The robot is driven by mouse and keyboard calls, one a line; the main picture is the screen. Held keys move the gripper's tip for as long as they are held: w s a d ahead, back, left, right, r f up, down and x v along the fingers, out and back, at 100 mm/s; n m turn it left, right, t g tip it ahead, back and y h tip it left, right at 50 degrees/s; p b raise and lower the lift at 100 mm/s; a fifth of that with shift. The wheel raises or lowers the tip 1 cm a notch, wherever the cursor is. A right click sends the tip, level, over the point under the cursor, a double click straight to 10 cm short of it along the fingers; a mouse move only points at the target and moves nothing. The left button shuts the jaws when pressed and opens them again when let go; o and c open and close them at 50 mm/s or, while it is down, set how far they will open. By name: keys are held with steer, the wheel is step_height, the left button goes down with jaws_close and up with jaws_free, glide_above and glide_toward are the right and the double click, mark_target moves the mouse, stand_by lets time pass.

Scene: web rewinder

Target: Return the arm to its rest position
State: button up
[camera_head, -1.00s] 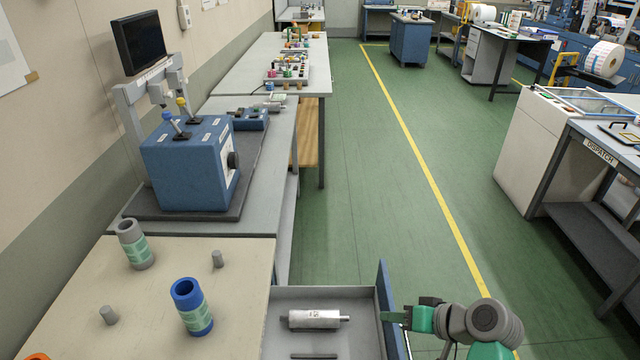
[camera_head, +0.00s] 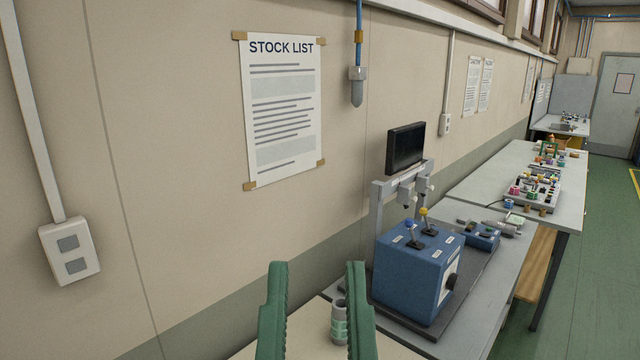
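My gripper (camera_head: 317,268) is at the bottom centre of the head view, close to the camera. Its two green fingers point up and stand well apart, so it is open, and I see nothing held in it. The rest of my arm is below the picture's edge. A grey tube with a green band (camera_head: 338,322) shows in the gap between the fingers. It looks farther off, upright on the beige tabletop (camera_head: 300,338), and the right finger partly covers it.
A blue control box (camera_head: 408,278) with two levers stands on the grey bench to the right, below a dark monitor (camera_head: 405,148). A beige wall with a stock list (camera_head: 283,110) and a socket box (camera_head: 69,252) fills the left. Green floor (camera_head: 575,285) is clear at right.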

step_height(320, 180, up, 28)
steer(key=p, duration=2.4)
steer(key=shift+a, duration=0.2)
